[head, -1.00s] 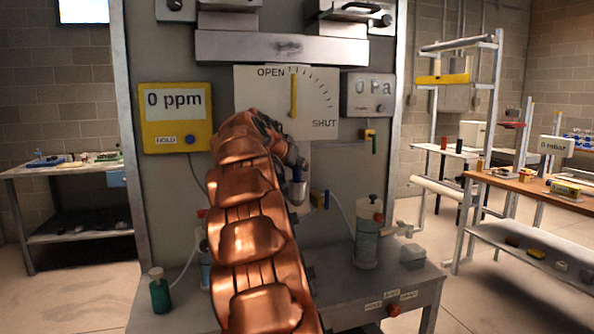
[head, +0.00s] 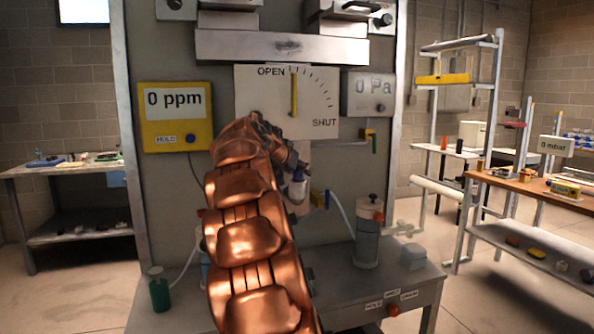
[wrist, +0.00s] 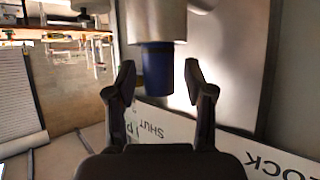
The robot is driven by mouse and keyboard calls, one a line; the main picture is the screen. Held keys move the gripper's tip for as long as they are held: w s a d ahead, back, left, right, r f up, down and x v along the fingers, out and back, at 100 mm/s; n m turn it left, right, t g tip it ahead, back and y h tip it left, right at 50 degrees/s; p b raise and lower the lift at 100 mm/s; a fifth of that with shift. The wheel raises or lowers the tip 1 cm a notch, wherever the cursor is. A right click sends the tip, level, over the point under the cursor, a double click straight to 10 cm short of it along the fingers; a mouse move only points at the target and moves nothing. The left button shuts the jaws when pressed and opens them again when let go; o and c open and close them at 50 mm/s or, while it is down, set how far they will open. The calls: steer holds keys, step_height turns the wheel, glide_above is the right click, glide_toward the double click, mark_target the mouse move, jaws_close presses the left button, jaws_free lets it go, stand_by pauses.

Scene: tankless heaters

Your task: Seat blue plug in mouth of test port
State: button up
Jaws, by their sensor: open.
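The blue plug (wrist: 158,68) sticks out of the end of a metal cylinder (wrist: 157,22), the test port, in the wrist view. It is in line with the cylinder, and its inner end is hidden inside. My gripper (wrist: 157,78) is open, with one finger on each side of the plug and gaps showing between them. In the head view, the plug is a small blue patch (head: 298,175) on the pale cylinder, just below my gripper (head: 290,160), which my copper arm partly hides.
A panel with an OPEN/SHUT dial (head: 318,108) stands behind my arm. A yellow ppm meter (head: 176,117) is at its left. A clear cylinder (head: 368,236) and a green bottle (head: 159,290) stand on the bench below.

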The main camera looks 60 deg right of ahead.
steer(key=shift+r, duration=0.15)
steer(key=v, duration=1.2)
steer(key=shift+b, duration=0.35)
